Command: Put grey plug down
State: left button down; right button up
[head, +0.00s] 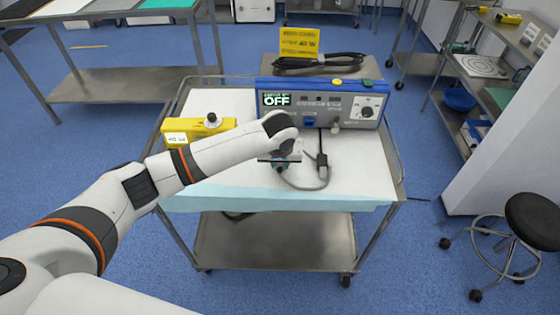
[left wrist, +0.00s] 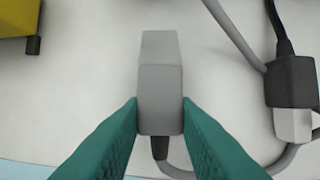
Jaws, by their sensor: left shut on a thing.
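The grey plug (left wrist: 160,95) is between the green fingertips of my left gripper (left wrist: 160,118) in the left wrist view. The gripper is shut on it. A cable leaves the plug's near end and curves right. The plug is over the white cover of the cart (head: 225,185); I cannot tell whether it touches the cover. In the head view my left gripper (head: 280,165) is low over the middle of the cart, and my arm hides most of the plug. My right gripper is not in view.
A black connector (left wrist: 292,82) with a grey end lies right of the plug. The blue-framed device (head: 320,102) reading "OFF" stands behind. A yellow box (head: 172,138) sits on the left. The cover's front right is clear. A stool (head: 535,220) stands right.

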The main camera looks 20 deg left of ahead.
pick_arm(q)
jog(key=shift+f, duration=0.55)
jog(key=c, duration=1.1)
grip_release()
jog(key=shift+c, duration=0.2)
jog(key=shift+r, duration=0.15)
jog(key=shift+r, duration=0.3)
jog(key=v, duration=1.2)
jog(key=shift+r, duration=0.15)
